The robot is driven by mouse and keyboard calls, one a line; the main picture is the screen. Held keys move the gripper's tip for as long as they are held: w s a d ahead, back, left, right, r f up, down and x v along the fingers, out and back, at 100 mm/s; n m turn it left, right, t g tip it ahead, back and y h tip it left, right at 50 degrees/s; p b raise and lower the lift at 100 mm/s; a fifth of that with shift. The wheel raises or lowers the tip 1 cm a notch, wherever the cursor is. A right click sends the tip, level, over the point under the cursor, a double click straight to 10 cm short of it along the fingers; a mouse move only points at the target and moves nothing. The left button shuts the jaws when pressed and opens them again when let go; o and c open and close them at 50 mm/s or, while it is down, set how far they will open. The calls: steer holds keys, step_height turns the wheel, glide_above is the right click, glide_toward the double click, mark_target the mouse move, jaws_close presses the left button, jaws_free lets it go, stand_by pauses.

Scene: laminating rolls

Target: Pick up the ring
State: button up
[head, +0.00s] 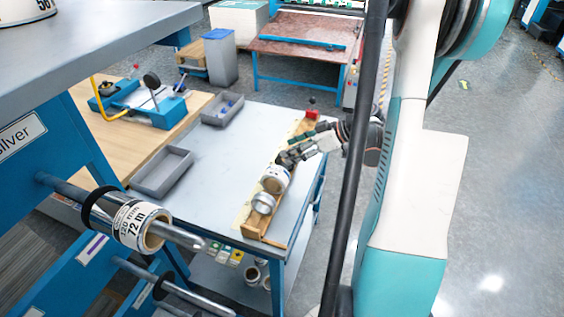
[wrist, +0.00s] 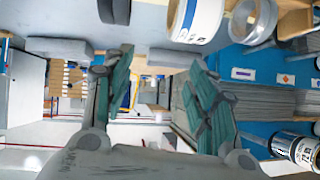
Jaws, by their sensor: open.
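Two ring-shaped things are in view, and I cannot tell which is meant. A silvery ring-like roll (head: 263,203) lies at the near end of a wooden rack (head: 254,228); it also shows at the top right of the wrist view (wrist: 264,22). A black ring (head: 97,208) is around a metal spindle at the left, beside a white 72 m roll (head: 128,226). My gripper (head: 283,160) is over the rack, just beyond a white roll (head: 275,179). Its green-padded fingers (wrist: 158,62) are apart with nothing between them.
The rack lies along the right side of a grey table (head: 215,187). Grey trays (head: 163,172) stand at its left, with bare tabletop between. A grey shelf (head: 90,45) overhangs at upper left.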

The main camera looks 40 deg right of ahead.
steer(key=s+d+f+t+b, duration=0.1)
steer(key=s+d+f+t, duration=0.25)
steer(key=d, duration=0.55)
steer(key=b, duration=0.2)
glide_toward(278, 161)
steer(key=w+r, duration=0.2)
steer(key=shift+a+r+g, duration=0.15)
steer(key=shift+r+g, duration=0.15)
steer(key=shift+g, duration=0.05)
steer(key=shift+b+x, duration=1.35)
steer(key=shift+x, duration=1.35)
steer(key=shift+s+f, duration=0.1)
steer(key=shift+s, duration=0.05)
steer(key=shift+c, duration=0.6)
steer(key=c, duration=1.1)
